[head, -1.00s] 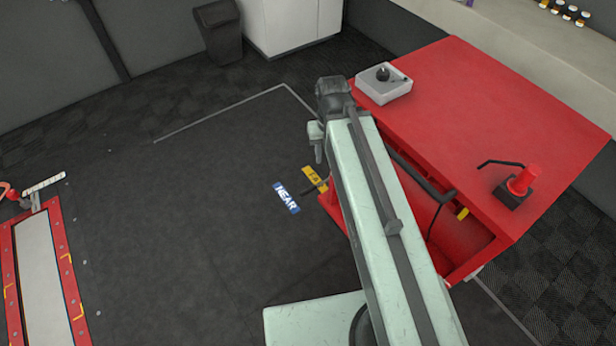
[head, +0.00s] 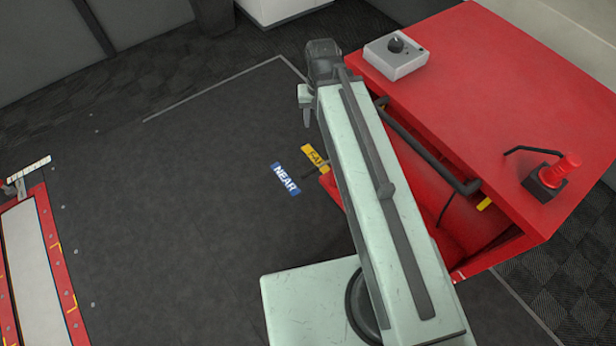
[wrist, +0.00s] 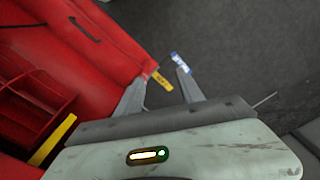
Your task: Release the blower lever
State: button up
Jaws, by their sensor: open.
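My gripper (wrist: 161,85) is open in the wrist view, with its two fingers apart and nothing held. In the head view, my gripper (head: 306,106) hangs at the far end of my arm, left of the red cabinet. A blue "NEAR" label (head: 285,179) and a yellow label (head: 315,158) show below it, with a thin dark rod beside them. The yellow label (wrist: 162,81) and blue label (wrist: 180,64) appear around the finger gap in the wrist view. I cannot tell which part is the blower lever.
The red cabinet (head: 500,75) carries a grey box with a black knob (head: 397,55) and a red device with a bent black rod (head: 552,175). A dark bar (head: 430,150) runs along its side. A red-framed plate (head: 30,260) lies at left. Dark floor (head: 190,190) between is clear.

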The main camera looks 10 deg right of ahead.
aim_at(309, 173)
jog(key=w+f+m+b, duration=0.3)
jog(key=f+m+b, duration=0.1)
jog(key=f+b, duration=0.8)
jog(key=w+f+m+t+b, duration=0.1)
jog(key=w+f+m+b, duration=0.2)
jog(key=f+b, duration=0.9)
jog(key=w+f+m+b, duration=0.3)
jog(key=f+b, duration=0.9)
jog(key=f, duration=0.4)
jog(key=shift+w+d+f+m+t+y+b, duration=0.15)
jog(key=shift+d+f+m+t+y+b, duration=0.2)
jog(key=shift+m, duration=0.55)
jog(key=f+b, duration=0.2)
jog(key=w+f+b, duration=0.1)
jog(key=f+b, duration=0.4)
jog(key=b, duration=0.1)
jog(key=shift+w+a+f, duration=0.2)
jog(key=shift+a+f, duration=0.15)
jog(key=shift+a, duration=0.05)
jog(key=shift+r, duration=0.15)
grip_shut()
jog(key=shift+s, duration=0.1)
